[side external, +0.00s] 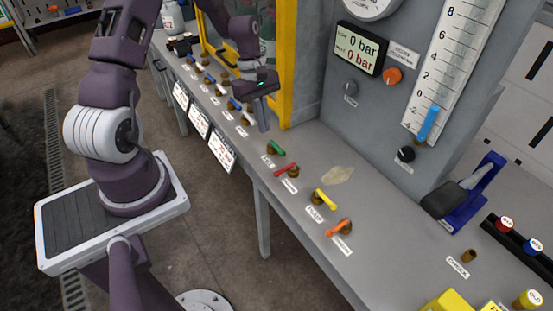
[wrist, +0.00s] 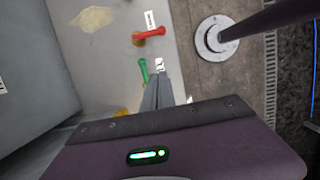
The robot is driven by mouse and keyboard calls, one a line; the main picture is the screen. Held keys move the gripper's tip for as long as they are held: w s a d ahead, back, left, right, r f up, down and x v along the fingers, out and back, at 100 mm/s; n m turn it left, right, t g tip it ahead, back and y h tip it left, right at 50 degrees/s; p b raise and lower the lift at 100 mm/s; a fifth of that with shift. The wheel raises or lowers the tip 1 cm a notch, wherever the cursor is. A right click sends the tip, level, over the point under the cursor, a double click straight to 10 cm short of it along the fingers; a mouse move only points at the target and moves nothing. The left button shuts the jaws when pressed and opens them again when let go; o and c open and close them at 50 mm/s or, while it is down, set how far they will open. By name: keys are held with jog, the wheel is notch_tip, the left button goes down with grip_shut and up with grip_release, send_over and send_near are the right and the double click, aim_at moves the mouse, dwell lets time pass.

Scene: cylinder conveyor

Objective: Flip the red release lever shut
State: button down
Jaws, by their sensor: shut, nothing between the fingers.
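The red lever (side external: 286,169) sits on a brown knob on the grey bench, between a green lever and a yellow lever. In the wrist view the red lever (wrist: 152,34) lies across the upper middle, its knob at the left end and its handle pointing right. My gripper (side external: 265,128) is shut and empty. It hangs above the bench, behind and to the left of the green lever (side external: 275,149) in the side view. In the wrist view my fingers (wrist: 166,82) are together just beside the green lever (wrist: 143,70), apart from the red one.
A yellow lever (side external: 326,197) and an orange lever (side external: 338,228) stand further along the bench. A yellow frame (side external: 287,70) rises close behind my gripper. A pale stain (side external: 337,174) marks the clear bench top behind the red lever. A pressure display (side external: 359,48) is on the grey cabinet.

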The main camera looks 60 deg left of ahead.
aim_at(286, 170)
jog(key=x, duration=1)
jog(key=shift+s+d+f, duration=0.1)
jog(key=shift+d, duration=0.05)
jog(key=d, duration=0.2)
jog(key=shift+d+r, duration=0.3)
jog(key=shift+r, duration=0.05)
jog(key=shift+d+r, duration=0.15)
jog(key=shift+d, duration=0.45)
